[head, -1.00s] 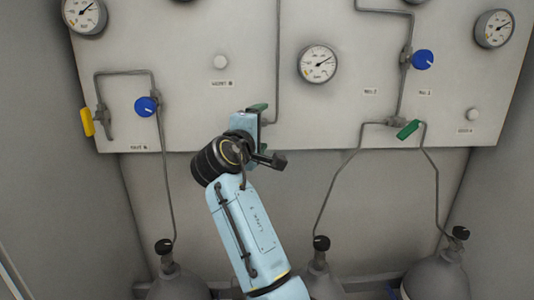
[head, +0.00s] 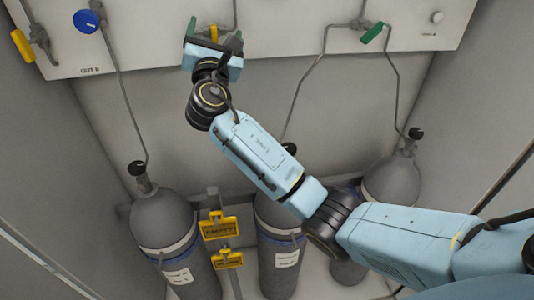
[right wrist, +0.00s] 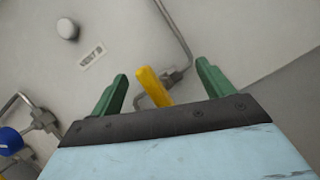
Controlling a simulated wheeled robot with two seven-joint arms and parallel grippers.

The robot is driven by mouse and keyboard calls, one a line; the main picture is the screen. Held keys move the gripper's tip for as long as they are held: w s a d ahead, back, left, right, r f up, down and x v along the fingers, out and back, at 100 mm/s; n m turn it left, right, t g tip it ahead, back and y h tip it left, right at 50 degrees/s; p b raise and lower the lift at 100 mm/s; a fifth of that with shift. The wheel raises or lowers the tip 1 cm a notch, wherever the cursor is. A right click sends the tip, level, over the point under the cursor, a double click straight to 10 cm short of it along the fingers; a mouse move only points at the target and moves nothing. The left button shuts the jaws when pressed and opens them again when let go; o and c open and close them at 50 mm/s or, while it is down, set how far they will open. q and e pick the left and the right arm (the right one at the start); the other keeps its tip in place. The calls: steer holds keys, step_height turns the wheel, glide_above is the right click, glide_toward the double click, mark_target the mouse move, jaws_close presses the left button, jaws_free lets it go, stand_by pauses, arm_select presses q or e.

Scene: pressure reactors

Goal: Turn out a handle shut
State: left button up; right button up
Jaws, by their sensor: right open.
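My right gripper (head: 213,36) is open at the lower edge of the grey panel, its green fingers apart. A yellow valve handle (head: 214,33) shows between the fingers. In the right wrist view my right gripper (right wrist: 161,84) has the same yellow handle (right wrist: 153,87) between its fingers, nearer the left one, with gaps on both sides. The handle slants beside a pipe fitting (right wrist: 172,76). I see no label for this handle. Another yellow handle (head: 22,46) is at the far left, near a label that seems to read OUT B (head: 91,70). My left gripper is not in view.
A blue knob (head: 87,21) is on the left pipe and a green handle (head: 372,33) on the right one. Grey gas cylinders (head: 165,225) stand below, with yellow tags (head: 220,228) between two of them. Thin pipes run down to the cylinders.

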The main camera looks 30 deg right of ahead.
steer(key=n, duration=0.1)
steer(key=n+y+p, duration=0.1)
steer(key=n, duration=0.1)
steer(key=n+t+y+p, duration=0.1)
steer(key=n, duration=0.1)
steer(key=shift+r, duration=0.35)
steer(key=shift+s+a+f+n+y, duration=0.3)
steer(key=shift+s+f+n+y, duration=0.15)
steer(key=shift+n+y, duration=0.3)
steer(key=f+b+v, duration=0.1)
steer(key=b+v, duration=0.1)
steer(key=v, duration=1.1)
arm_select(q)
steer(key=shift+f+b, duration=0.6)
steer(key=shift+b, duration=0.4)
arm_select(e)
steer(key=s+d+f+m+g, duration=0.2)
steer(key=f+m, duration=0.3)
steer(key=f, duration=0.4)
steer(key=s+d+f+m+g+y, duration=0.1)
steer(key=f+m+g, duration=0.3)
steer(key=f, duration=0.5)
steer(key=s+d+f+m+g, duration=0.3)
steer(key=f+m, duration=0.3)
steer(key=f, duration=0.4)
steer(key=shift+s+d+m+g+y, duration=0.15)
steer(key=shift+d+m+g+y, duration=0.15)
steer(key=shift+m+g+y, duration=0.1)
steer(key=shift+r, duration=0.1)
